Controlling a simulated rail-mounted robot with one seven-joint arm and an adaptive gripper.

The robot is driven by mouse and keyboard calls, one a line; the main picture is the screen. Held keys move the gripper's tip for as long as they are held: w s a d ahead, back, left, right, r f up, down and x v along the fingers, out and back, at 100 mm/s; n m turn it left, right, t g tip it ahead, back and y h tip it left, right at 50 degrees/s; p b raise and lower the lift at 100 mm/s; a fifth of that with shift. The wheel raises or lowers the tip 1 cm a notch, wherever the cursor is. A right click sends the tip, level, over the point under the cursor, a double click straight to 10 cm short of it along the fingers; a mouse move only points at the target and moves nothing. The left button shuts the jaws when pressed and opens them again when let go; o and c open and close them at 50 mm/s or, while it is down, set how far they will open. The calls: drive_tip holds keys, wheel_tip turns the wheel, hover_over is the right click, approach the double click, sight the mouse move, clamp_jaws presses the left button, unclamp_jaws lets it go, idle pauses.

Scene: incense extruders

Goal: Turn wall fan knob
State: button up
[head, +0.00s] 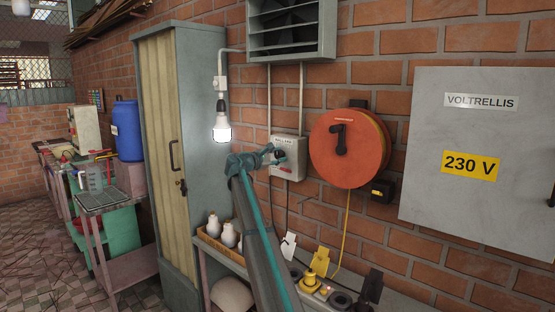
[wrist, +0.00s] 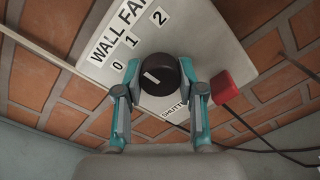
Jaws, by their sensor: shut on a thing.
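The wall fan knob (wrist: 158,75) is a round black knob with a white pointer mark. It sits on a pale control box (wrist: 190,35) labelled "WALL FAN" with positions 0, 1 and 2. In the wrist view the white mark points up and to the left, roughly toward 0 or 1; I cannot tell which exactly. My gripper (wrist: 160,88) is shut on the knob, one finger at each side. In the head view the box (head: 290,143) hangs on the brick wall below the fan, and my gripper (head: 272,156) reaches it from the left, partly covering the knob.
A red part (wrist: 224,87) juts from the box's lower side. A louvred wall fan (head: 290,28) is above it. A lit bulb (head: 221,128) and tall cabinet (head: 180,140) stand left. An orange reel (head: 345,148) hangs close on the right, with a grey panel (head: 470,210) beyond.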

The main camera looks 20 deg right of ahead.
idle(0.4)
drive_tip(key=o, duration=1.1)
drive_tip(key=shift+o, duration=0.2)
drive_tip(key=v, duration=1.2)
drive_tip(key=shift+f, duration=0.1)
